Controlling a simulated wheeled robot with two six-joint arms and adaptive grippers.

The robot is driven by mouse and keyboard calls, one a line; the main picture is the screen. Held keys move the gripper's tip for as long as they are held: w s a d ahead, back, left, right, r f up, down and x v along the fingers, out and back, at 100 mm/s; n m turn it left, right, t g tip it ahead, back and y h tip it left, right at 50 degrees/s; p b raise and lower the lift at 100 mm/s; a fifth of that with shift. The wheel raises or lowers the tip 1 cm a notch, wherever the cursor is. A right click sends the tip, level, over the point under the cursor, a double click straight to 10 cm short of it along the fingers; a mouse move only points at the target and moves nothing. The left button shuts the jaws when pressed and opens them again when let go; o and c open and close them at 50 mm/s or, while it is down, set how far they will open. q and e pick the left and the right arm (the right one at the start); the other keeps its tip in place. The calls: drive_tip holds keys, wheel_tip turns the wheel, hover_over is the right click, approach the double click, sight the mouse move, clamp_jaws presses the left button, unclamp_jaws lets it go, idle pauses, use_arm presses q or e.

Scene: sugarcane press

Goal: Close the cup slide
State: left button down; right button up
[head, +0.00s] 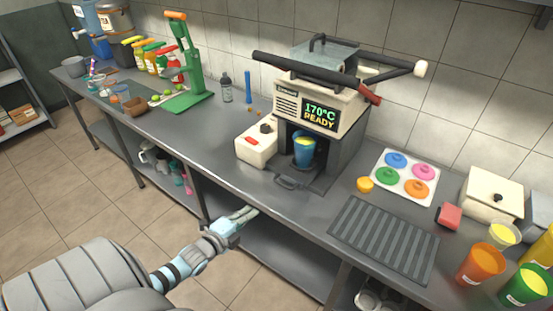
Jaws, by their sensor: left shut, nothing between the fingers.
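The press machine (306,105) stands on the counter with a display reading "170°C READY". The cup slide (291,183), a dark flat tray with a front handle, sticks out of the bay onto the counter. My left gripper (247,212) is shut and empty, in front of the counter's edge and below left of the slide handle, apart from it. My right gripper is not in view.
A cream box (257,143) with a red button stands left of the bay. A ridged dark mat (384,240) lies to the right, with a white tray of coloured lids (404,177) behind it. Orange (480,264) and green cups stand at far right.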

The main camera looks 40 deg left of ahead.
use_arm(q)
wheel_tip(320, 180, up, 3)
drive_tip(key=w, duration=0.1)
drive_tip(key=b, duration=1.2)
approach(281, 183)
drive_tip(key=f, duration=0.2)
drive_tip(key=shift+m+t, duration=0.3)
drive_tip(key=shift+m, duration=0.1)
drive_tip(key=b+x, duration=0.2)
drive_tip(key=r+b+x, duration=0.1)
drive_tip(key=b+x, duration=0.1)
drive_tip(key=x, duration=0.1)
drive_tip(key=shift+w, duration=0.45)
drive_tip(key=shift+w+r, duration=0.1)
drive_tip(key=shift+w, duration=0.25)
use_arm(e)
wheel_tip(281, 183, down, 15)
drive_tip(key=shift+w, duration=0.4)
